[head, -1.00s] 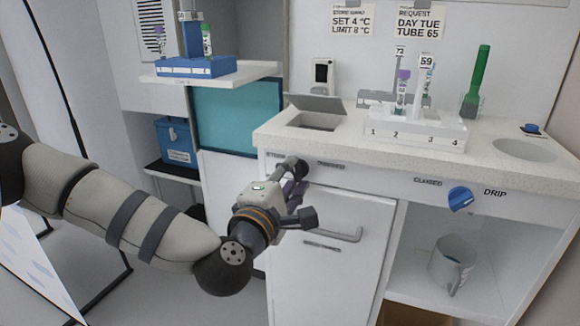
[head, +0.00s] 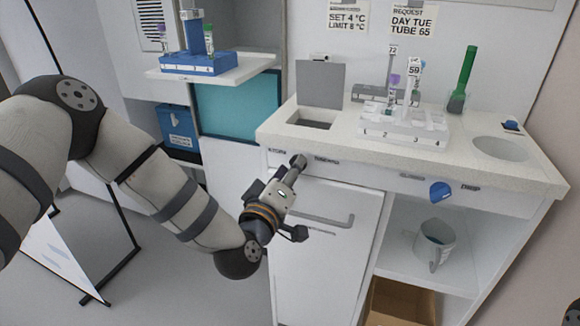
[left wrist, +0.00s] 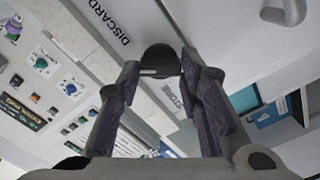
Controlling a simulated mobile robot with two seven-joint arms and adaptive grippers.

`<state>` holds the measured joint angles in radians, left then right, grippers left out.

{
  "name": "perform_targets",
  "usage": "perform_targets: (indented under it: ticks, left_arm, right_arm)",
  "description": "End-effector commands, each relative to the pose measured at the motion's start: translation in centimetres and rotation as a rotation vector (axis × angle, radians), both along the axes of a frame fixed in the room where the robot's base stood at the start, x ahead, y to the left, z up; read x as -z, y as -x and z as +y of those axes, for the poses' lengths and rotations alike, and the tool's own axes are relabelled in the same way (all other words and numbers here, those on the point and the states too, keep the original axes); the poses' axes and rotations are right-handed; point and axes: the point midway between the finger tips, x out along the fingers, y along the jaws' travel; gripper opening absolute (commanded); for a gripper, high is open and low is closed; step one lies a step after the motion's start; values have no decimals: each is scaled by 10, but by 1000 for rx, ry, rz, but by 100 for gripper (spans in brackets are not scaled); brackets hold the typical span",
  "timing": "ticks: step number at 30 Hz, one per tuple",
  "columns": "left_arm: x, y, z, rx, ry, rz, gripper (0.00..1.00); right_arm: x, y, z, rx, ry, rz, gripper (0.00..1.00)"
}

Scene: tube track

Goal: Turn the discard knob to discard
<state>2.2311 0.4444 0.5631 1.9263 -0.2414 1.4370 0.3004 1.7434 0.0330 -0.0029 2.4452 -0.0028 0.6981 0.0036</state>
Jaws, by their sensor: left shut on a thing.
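The discard knob (head: 298,161) is a small dark round knob on the white front panel below the counter, between two printed labels. In the left wrist view the dark knob (left wrist: 160,60) sits between the DISCARD label (left wrist: 109,22) and the STORE label (left wrist: 169,97). My left gripper (left wrist: 160,72) is shut on the knob, with a purple-grey finger on each side. In the head view my left gripper (head: 286,176) reaches up to it from below. Which label the knob points to is hard to tell.
A grey lid (head: 320,84) stands upright behind an open counter hatch (head: 312,118). A white rack (head: 404,128) with tubes stands on the counter. A blue knob (head: 441,191) is on the panel's right. A door handle (head: 326,221) sits below my gripper.

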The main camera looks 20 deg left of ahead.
Motion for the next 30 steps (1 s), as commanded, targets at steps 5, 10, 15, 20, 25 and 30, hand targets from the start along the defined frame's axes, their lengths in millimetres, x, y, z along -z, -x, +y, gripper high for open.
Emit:
perform_targets:
  ticks: [5,10,15,20,25,30]
  left_arm:
    - [-3,0,0,-1,-57,-6,5]
    - [-2,-1,0,-2,-83,-7,5]
    - [-1,-1,0,-3,-91,-6,5]
    - [-1,-1,0,-3,-91,-6,5]
    - [-1,-1,0,-3,-90,-6,47]
    - [-1,0,0,-1,-90,-5,53]
  right_arm:
    - [-5,-5,0,1,0,-14,0]
    - [-7,-6,0,1,0,-18,0]
    - [-7,-6,0,1,0,-19,0]
    - [-7,-6,0,1,0,-19,0]
    - [-7,-6,0,1,0,-19,0]
    - [-7,-6,0,1,0,-19,0]
